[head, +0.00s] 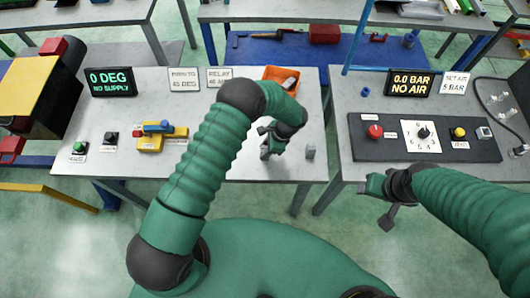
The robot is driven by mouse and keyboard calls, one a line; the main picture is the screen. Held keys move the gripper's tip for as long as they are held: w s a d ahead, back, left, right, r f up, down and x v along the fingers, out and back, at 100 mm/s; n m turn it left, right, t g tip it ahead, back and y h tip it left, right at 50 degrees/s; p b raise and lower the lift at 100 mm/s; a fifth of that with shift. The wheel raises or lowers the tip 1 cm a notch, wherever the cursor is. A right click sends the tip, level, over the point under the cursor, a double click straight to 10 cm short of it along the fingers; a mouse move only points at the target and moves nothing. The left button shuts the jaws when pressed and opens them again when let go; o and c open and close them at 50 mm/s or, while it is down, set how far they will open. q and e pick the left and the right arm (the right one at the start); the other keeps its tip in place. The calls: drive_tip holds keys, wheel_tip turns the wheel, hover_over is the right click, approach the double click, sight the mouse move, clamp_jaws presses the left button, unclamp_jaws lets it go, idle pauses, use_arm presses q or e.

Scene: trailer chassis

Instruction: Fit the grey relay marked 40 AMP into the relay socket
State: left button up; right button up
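A small grey block (310,151) stands on the left table near its right front edge. It looks like a relay, but no marking on it is readable. My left gripper (265,141) is over the same table, just left of the block and apart from it. Its fingers look spread, with nothing clearly between them. My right gripper (377,203) hangs in front of the right table, with its fingers apart and empty. The relay socket cannot be made out for certain; my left arm hides part of the table.
An orange bin (281,79) with items in it stands at the table's back. A relay sign (218,77) and a display reading 0 DEG, NO SUPPLY (110,82) stand left of it. A yellow fixture (158,138) sits mid-left. A dark control panel (424,138) lies on the right table.

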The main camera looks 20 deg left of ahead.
use_arm(q)
drive_tip(key=shift+s+r, duration=0.15)
drive_tip(key=shift+s, duration=0.05)
clamp_jaws()
drive_tip(key=shift+w, duration=0.1)
